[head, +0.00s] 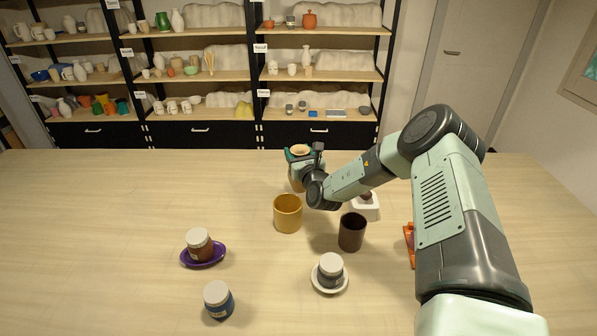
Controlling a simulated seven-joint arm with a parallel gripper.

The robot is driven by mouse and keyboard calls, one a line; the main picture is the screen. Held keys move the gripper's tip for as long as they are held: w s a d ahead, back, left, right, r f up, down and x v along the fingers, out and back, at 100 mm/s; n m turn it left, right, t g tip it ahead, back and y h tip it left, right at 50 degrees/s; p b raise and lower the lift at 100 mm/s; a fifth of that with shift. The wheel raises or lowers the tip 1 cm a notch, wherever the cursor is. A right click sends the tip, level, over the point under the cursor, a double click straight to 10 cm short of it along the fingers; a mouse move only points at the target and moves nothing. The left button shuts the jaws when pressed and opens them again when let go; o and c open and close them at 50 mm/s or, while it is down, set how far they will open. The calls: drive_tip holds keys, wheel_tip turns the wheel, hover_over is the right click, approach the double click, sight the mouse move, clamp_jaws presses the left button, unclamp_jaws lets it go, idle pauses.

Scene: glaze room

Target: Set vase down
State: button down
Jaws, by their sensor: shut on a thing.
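The vase (296,184) is a tan piece with a round orange-brown mouth, at the far middle of the table in the head view. My gripper (301,155) is shut around its upper part. The gripper and wrist hide much of the vase's body. It looks about upright. I cannot tell whether its base touches the table (140,190).
A yellow cup (288,214) stands just in front of the vase, a dark brown cup (351,232) nearer right. Lidded jars stand nearer, one on a purple dish (187,258). Far left is clear.

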drive_tip(key=shift+f, duration=2.3)
drive_tip(key=shift+c, duration=2)
unclamp_jaws()
drive_tip(key=shift+f, duration=0.1)
drive_tip(key=shift+r, duration=0.2)
drive_tip(key=v, duration=1.2)
drive_tip(key=shift+r, duration=0.1)
